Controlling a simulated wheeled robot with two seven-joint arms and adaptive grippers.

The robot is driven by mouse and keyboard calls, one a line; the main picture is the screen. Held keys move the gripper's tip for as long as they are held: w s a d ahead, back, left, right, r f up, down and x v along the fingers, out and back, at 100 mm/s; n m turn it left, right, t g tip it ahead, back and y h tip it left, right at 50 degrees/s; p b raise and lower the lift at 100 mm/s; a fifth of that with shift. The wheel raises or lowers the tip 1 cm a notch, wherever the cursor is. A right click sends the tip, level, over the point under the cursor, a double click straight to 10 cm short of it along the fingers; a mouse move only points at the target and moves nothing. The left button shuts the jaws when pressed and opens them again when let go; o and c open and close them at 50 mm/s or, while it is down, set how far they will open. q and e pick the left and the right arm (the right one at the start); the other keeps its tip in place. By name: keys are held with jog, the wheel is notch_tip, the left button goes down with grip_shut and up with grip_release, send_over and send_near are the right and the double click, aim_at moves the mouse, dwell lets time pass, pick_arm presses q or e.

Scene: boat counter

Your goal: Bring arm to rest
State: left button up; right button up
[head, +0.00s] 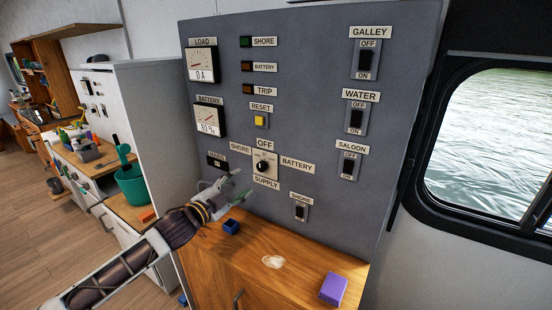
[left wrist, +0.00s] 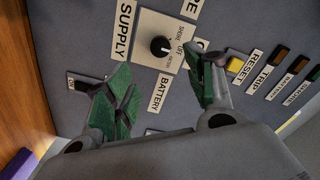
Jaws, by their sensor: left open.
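My left gripper (head: 240,188) is open and empty, in front of the grey switch panel (head: 310,110), just left of and below the supply knob. In the left wrist view its green-padded fingers (left wrist: 165,95) are spread apart, with the round black supply knob (left wrist: 160,46) seen between and beyond them. The knob also shows in the head view (head: 263,166), on a white plate marked OFF, SHORE, BATTERY and SUPPLY. The fingers look apart from the knob. My right gripper is in neither view.
A wooden counter (head: 250,265) below the panel holds a blue block (head: 231,227), a purple box (head: 333,289) and a pale patch (head: 273,262). A green pot (head: 131,184) stands on the left cabinet. A window (head: 490,140) is at right. Open floor (head: 25,230) lies at left.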

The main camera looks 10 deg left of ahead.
pick_arm(q)
jog(key=s+d+f+n+g+y, duration=0.1)
jog(key=s+f+n+g+y, duration=0.25)
jog(key=s+f, duration=0.45)
jog(key=s+d+f+n+g+y, duration=0.1)
jog(key=s+f+n+g+y, duration=0.25)
jog(key=f, duration=0.75)
jog(key=s+f+n+g+h, duration=0.1)
jog(key=s+f+n+g, duration=0.3)
jog(key=s, duration=0.5)
jog(key=s+f+n+g, duration=0.2)
jog(key=s+f, duration=0.3)
jog(key=s, duration=0.5)
jog(key=s+f+g, duration=0.2)
jog(key=s+f, duration=0.1)
jog(key=f, duration=3.1)
jog(key=s+a+f+g, duration=0.1)
jog(key=s+a+f, duration=0.2)
jog(key=s+f, duration=1.6)
jog(key=s, duration=0.3)
jog(key=shift+a+f, duration=0.15)
jog(key=shift+a, duration=0.05)
jog(key=shift+c, duration=0.5)
